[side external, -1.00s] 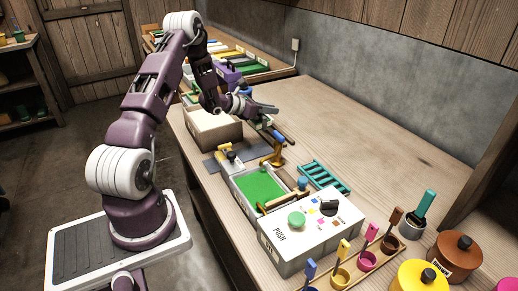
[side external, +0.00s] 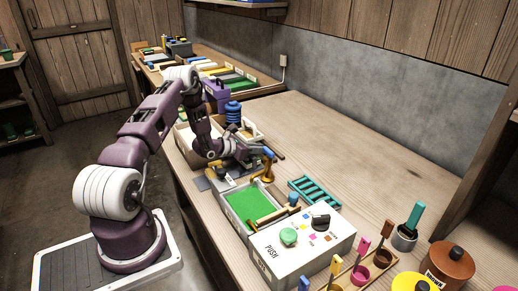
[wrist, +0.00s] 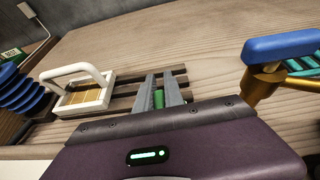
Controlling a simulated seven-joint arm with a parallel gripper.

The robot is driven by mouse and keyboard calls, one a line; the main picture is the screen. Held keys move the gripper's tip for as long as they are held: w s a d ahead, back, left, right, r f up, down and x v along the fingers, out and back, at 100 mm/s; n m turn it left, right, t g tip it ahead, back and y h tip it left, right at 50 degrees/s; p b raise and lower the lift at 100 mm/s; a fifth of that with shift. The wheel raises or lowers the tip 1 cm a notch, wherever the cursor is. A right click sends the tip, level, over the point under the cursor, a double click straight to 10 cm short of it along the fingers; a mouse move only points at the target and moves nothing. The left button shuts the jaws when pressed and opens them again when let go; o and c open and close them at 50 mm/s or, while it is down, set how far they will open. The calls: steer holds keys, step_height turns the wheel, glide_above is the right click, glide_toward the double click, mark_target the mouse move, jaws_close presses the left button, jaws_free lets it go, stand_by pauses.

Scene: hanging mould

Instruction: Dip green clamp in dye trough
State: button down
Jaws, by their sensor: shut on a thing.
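My gripper (wrist: 159,84) is shut on a small green piece, the green clamp (wrist: 158,99), seen between the two grey fingers in the wrist view. The fingers point over dark slats. In the side view my gripper (side external: 254,152) is low behind the trough, close to a brass post with a blue handle; the clamp is too small to make out there. The dye trough (side external: 225,208) is a pale box filled with flat green, in front of my gripper. My gripper is beside the trough, not over the green. The trough is out of the wrist view.
The blue-handled brass post (wrist: 264,84) stands close on the right. A white-handled frame (wrist: 104,92), dark slats (wrist: 125,88) and a blue ringed stack (wrist: 20,92) lie left. A control box (side external: 318,250) adjoins the trough. A teal rack (side external: 315,190) lies beyond; the bench behind is clear.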

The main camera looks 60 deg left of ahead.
steer(key=c, duration=1.5)
jaws_free()
steer(key=shift+o, duration=0.2)
